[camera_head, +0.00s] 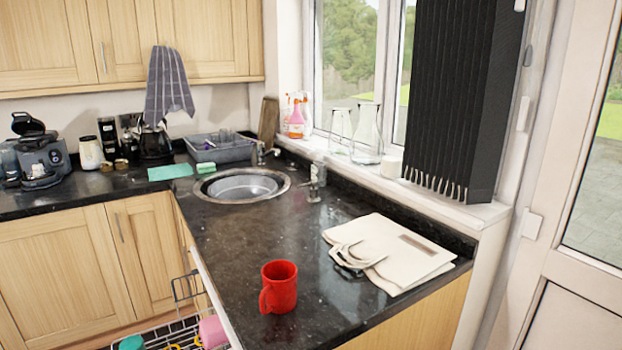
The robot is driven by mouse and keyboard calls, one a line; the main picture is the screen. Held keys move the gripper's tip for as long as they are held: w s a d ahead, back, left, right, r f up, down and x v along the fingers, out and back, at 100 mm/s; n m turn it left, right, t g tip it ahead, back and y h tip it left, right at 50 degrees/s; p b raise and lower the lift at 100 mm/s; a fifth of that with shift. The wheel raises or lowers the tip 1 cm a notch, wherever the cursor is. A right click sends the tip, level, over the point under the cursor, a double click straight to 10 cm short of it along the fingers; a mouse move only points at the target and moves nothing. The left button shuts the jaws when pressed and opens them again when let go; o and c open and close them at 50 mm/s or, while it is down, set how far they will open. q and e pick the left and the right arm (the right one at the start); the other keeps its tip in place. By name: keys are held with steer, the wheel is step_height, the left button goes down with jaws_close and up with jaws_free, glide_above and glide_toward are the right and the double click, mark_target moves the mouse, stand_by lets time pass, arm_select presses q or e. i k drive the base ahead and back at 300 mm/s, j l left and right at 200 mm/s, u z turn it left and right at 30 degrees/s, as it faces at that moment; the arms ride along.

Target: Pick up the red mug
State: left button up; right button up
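The red mug (279,289) stands upright on the black granite counter (225,245), close to its front end. Its handle faces the lower left of the picture. Its opening faces up, and the inside looks empty as far as I can see. Nothing touches it. Neither of my grippers shows in the head view.
A folded cream bag (395,252) lies to the right of the mug. A round sink (242,186) is set in the counter behind. An open dishwasher rack (165,335) is below left. Glass vessels (367,135) stand on the windowsill. The counter around the mug is clear.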

mark_target(279, 294)
steer(key=j+u, duration=0.55)
steer(key=u, duration=0.15)
steer(key=i+j+u, duration=0.15)
steer(key=u, duration=0.2)
steer(key=j+z, duration=0.1)
steer(key=z, duration=1.25)
steer(key=j+u, duration=0.4)
steer(key=j, duration=0.15)
steer(key=i+j+u, duration=0.1)
steer(key=j+u, duration=0.3)
steer(key=j, duration=0.1)
